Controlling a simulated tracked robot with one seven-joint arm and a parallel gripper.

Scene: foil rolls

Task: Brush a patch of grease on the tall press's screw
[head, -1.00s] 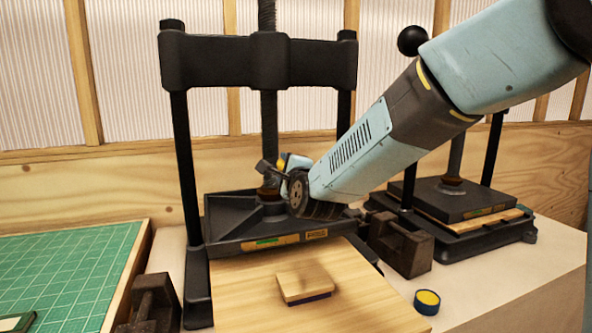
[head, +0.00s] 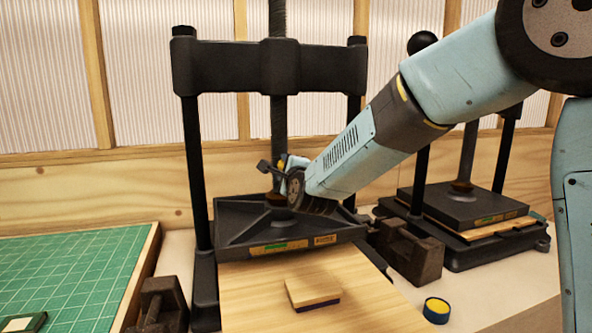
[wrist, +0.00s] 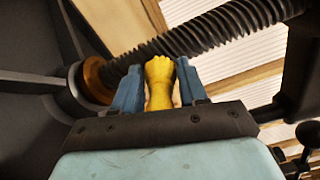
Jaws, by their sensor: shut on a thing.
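The tall press (head: 270,66) has a dark threaded screw (head: 279,115) running down to its black pressing plate (head: 250,232). The screw crosses the top of the wrist view diagonally (wrist: 195,35), with a brown collar (wrist: 97,80) at its lower end. My gripper (head: 284,168) is at the screw's lower part, just above the plate. In the wrist view its blue fingers (wrist: 158,85) are shut on a yellow handle (wrist: 158,80), which looks like the brush. The handle's end is beside or over the screw threads; contact cannot be told. I see no bristles or grease patch.
A small blue and yellow tin (head: 436,310) stands at the front right. A wooden block (head: 313,291) lies on the press's board. A shorter press (head: 465,205) and dark weights (head: 412,255) stand right. A green mat (head: 70,265) lies left.

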